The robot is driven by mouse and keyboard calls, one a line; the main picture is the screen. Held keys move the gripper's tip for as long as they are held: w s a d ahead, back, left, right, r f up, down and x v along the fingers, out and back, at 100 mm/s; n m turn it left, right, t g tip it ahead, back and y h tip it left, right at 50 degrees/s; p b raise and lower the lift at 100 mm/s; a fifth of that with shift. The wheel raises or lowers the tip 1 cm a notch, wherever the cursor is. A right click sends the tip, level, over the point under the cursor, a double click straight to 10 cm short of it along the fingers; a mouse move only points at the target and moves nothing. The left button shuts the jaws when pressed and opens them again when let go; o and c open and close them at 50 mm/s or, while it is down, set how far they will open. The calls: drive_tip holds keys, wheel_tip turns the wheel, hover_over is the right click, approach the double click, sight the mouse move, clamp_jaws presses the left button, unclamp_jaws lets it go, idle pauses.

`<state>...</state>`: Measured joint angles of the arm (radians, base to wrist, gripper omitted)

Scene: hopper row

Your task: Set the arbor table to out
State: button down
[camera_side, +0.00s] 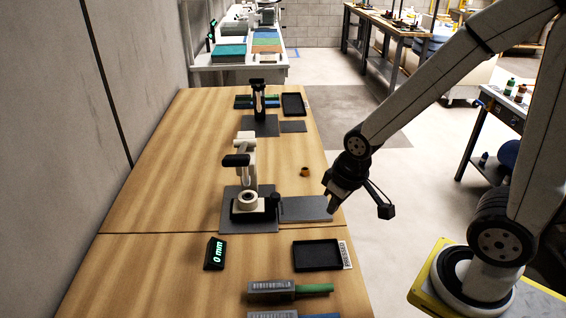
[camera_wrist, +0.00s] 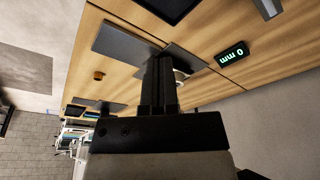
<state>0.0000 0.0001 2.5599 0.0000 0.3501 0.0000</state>
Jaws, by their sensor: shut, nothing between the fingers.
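A pale arbor press (camera_side: 248,152) with a dark ram end stands on a dark base plate (camera_side: 231,221) on the wooden bench. A pale round piece with a dark centre (camera_side: 247,201), seemingly the arbor table, sits low on the press, with a black knob (camera_side: 274,198) to its right. I cannot tell its setting. My gripper (camera_side: 332,208) is shut and empty, pointing down by the right end of the flat grey plate (camera_side: 303,209), apart from the press. In the wrist view my gripper (camera_wrist: 159,58) hides most of the press.
A display (camera_side: 215,252) reads 0 mm; it also shows in the wrist view (camera_wrist: 233,54). A black tray (camera_side: 317,255) with a label lies in front. A small brown ring (camera_side: 305,171) sits behind the plate. Grey blocks with green and blue rods lie nearest. Another press (camera_side: 257,100) stands farther back.

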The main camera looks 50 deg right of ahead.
drive_tip(key=c, duration=1.3)
unclamp_jaws()
drive_tip(key=o, duration=0.7)
drive_tip(key=shift+w, duration=0.15)
drive_tip(key=o, duration=0.3)
drive_tip(key=shift+w, duration=0.3)
drive_tip(key=g, duration=0.3)
hover_over(275, 195)
wheel_tip(275, 195, down, 4)
drive_tip(key=shift+r, duration=0.15)
drive_tip(key=shift+f, duration=3.9)
clamp_jaws()
